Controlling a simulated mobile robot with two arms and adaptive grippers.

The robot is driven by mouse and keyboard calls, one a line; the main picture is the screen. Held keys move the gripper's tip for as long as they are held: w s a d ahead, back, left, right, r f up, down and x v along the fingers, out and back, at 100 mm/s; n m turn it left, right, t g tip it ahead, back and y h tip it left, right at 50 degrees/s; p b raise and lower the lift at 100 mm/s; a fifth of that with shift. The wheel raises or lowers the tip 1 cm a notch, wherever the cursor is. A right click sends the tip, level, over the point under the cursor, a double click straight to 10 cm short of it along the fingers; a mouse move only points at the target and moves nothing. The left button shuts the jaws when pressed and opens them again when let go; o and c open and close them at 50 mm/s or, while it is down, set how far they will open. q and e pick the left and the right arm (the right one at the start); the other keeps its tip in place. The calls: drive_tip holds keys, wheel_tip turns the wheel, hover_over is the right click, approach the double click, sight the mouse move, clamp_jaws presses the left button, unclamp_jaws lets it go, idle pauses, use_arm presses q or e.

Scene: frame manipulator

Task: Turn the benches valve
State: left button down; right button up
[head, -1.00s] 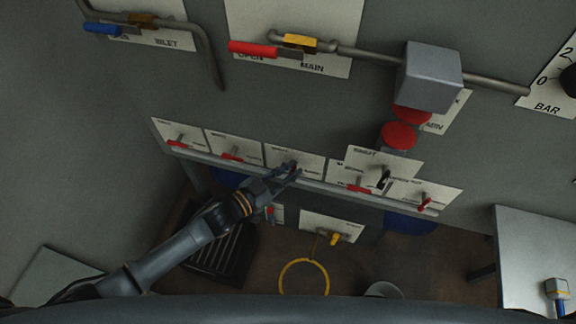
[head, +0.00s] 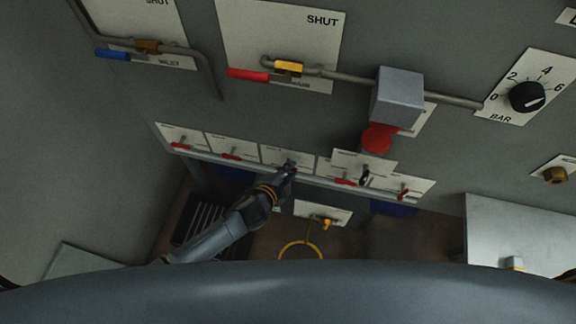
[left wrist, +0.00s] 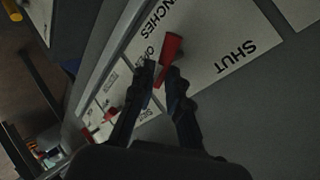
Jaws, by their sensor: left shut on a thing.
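The benches valve has a red lever handle (left wrist: 169,52) in front of a white plate lettered "...NCHES", "OPEN" and "SHUT" (left wrist: 205,45) in the left wrist view. In the head view its plate (head: 272,155) is the middle one of a row on the grey wall. My left gripper (left wrist: 161,76) has one finger on each side of the red lever and is shut on it. In the head view the left gripper (head: 288,169) covers most of this lever. The lever points outward between the fingertips, toward the "OPEN" side. My right gripper is not in view.
Neighbouring plates carry red levers (head: 232,155) (head: 403,190) close by along a rail. Above are a blue-handled inlet valve (head: 113,54), a red-handled main valve (head: 248,74), a grey box (head: 398,98) and a pressure dial (head: 527,97). A yellow ring (head: 300,251) hangs below.

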use_arm(q)
drive_tip(key=shift+d+f+m+y, duration=0.1)
drive_tip(key=shift+d+m+y, duration=0.1)
drive_tip(key=shift+m+y, duration=0.35)
drive_tip(key=shift+s+d+f+m+t+y, duration=0.1)
drive_tip(key=shift+f+m+t+y, duration=0.25)
drive_tip(key=shift+m+y, duration=0.55)
drive_tip(key=shift+y, duration=0.25)
drive_tip(key=c, duration=1.3)
unclamp_jaws()
